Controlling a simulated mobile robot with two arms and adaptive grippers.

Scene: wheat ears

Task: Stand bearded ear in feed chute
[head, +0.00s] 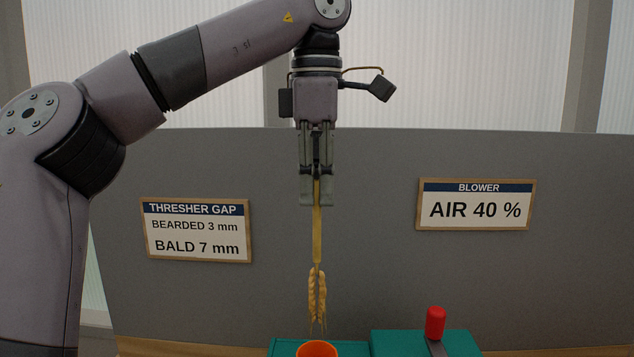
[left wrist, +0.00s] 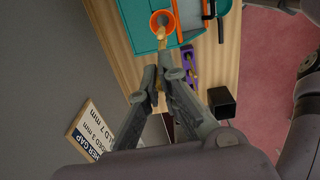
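My left gripper (head: 317,198) is shut on the yellow stalk of a wheat ear (head: 317,288). The ear hangs straight down below the fingers, its thin tips lowest. In the left wrist view the ear (left wrist: 161,36) overlaps the near part of the round orange chute (left wrist: 163,22), beyond the fingertips (left wrist: 158,78). My right gripper is not in view.
The chute sits on a teal machine (head: 400,343) with a red-topped lever (head: 435,322). A purple holder (left wrist: 188,66) and a black box (left wrist: 222,102) stand on the wooden table. A grey panel (head: 360,230) behind carries a thresher sign (head: 196,230) and a blower sign (head: 475,205).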

